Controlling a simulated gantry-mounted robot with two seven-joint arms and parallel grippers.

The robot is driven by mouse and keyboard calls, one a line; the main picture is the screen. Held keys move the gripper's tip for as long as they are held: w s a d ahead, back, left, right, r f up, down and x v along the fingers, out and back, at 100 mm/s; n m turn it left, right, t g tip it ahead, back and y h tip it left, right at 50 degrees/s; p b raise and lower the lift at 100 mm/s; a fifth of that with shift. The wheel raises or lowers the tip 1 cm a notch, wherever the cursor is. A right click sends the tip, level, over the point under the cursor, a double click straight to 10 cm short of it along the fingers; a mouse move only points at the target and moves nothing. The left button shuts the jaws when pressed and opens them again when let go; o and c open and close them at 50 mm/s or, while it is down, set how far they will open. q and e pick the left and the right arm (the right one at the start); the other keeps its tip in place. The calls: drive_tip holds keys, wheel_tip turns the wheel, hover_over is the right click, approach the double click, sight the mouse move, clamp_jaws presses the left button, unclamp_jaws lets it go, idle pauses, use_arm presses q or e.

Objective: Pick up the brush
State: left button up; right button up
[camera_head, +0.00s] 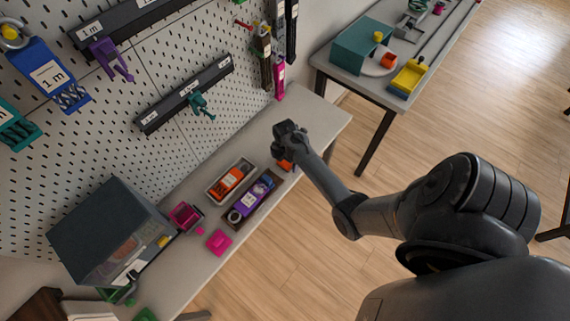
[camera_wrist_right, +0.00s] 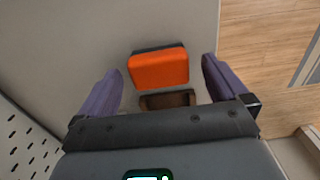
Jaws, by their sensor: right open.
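An orange-topped block with a dark edge (camera_wrist_right: 158,70) lies on the table between the fingers of my right gripper (camera_wrist_right: 163,74) in the right wrist view. It looks like the brush, but its bristles do not show clearly. In the head view it is an orange patch (camera_head: 285,164) just below my right gripper (camera_head: 289,131), mostly hidden by it. The purple fingers are open, one on each side of the block, and not touching it. A small brown piece (camera_wrist_right: 167,99) shows just nearer the wrist. My left gripper is in neither view.
A grey tray with an orange item (camera_head: 230,180) and a brown tray with a purple item (camera_head: 252,198) lie left of the gripper. Magenta pieces (camera_head: 219,241) and a dark box (camera_head: 110,238) are farther left. A pegboard (camera_head: 150,75) stands behind the table.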

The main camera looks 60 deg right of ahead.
drive_tip(key=shift+f, duration=0.65)
drive_tip(key=shift+c, duration=0.2)
drive_tip(key=c, duration=1)
drive_tip(key=shift+r, duration=0.1)
drive_tip(key=shift+r, duration=0.5)
wheel_tip(320, 180, up, 17)
drive_tip(key=p, duration=0.2)
drive_tip(key=shift+f+p, duration=0.1)
drive_tip(key=shift+p, duration=0.2)
